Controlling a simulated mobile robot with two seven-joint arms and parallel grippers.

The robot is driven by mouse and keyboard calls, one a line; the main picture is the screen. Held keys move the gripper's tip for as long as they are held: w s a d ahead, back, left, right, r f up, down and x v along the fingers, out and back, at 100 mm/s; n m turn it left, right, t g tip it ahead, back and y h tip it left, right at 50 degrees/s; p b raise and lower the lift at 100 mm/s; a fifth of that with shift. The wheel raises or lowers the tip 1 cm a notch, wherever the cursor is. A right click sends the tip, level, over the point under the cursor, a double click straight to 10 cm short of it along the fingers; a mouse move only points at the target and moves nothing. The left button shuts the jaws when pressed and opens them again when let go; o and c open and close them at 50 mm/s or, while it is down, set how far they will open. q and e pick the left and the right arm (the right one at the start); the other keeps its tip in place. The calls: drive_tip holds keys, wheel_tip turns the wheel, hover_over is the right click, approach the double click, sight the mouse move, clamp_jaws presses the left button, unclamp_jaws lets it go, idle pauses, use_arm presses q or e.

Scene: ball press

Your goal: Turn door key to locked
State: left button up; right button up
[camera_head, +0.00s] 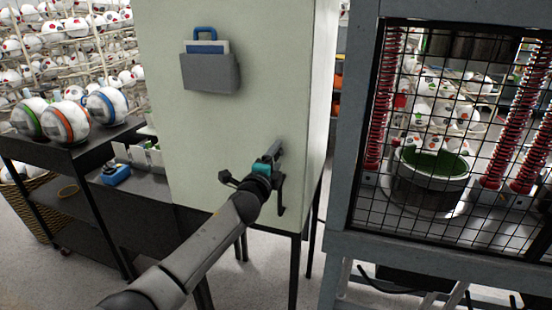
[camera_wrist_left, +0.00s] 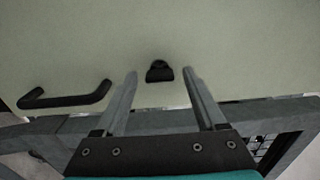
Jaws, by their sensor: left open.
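The door key (camera_wrist_left: 159,72) is a small black knob on the pale green cabinet door. It shows in the left wrist view between the two fingertips of my left gripper, with a gap on each side. My left gripper (camera_head: 276,150) is open in front of the door near its right edge. I cannot tell how far the tips are from the door. In the head view the key is hidden behind the gripper. A black door handle (camera_wrist_left: 65,100) lies to the left of the key in the left wrist view. My right gripper is not in view.
The pale green cabinet (camera_head: 190,140) carries a grey holder (camera_head: 210,73) with a blue-handled item. A grey-framed press (camera_head: 345,150) with a mesh guard stands close on the right. A dark shelf (camera_head: 75,150) with several balls stands on the left.

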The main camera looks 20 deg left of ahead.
use_arm(q)
drive_tip(key=shift+s, duration=0.1)
drive_tip(key=shift+s, duration=0.5)
drive_tip(key=s, duration=1.4)
drive_tip(key=shift+a, duration=0.25)
